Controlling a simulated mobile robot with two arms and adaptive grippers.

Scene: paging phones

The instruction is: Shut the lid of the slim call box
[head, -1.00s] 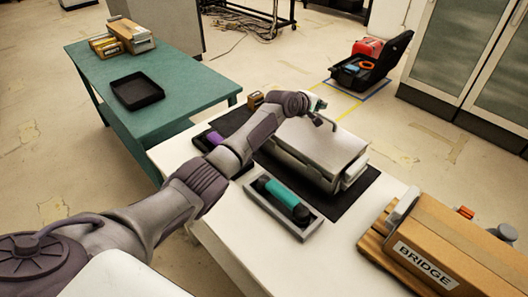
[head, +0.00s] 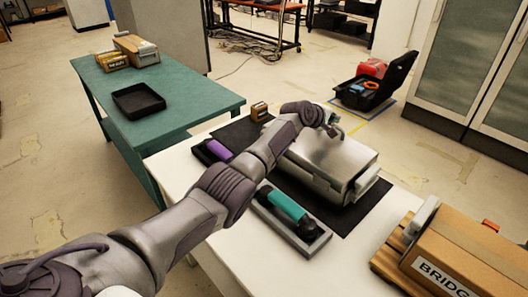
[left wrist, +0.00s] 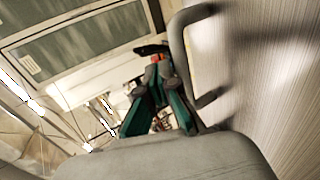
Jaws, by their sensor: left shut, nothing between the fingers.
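The slim call box is the silver metal box (head: 330,166) on the black mat (head: 370,217). Its lid lies over the body, level or nearly so; I cannot tell whether a gap is left. My left gripper (head: 336,128) is at the far edge of the lid, shut and empty. In the left wrist view its teal fingers (left wrist: 160,92) are together beside the grey bar handle (left wrist: 178,48), with the brushed metal lid (left wrist: 265,90) at right. Whether they touch the handle I cannot tell. My right gripper is not in view.
A tray with a teal handset (head: 287,205) lies in front of the box, and a purple handset (head: 219,149) lies left, under my arm. A cardboard box marked BRIDGE (head: 455,255) stands right on the white table. A green table (head: 190,95) is behind left.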

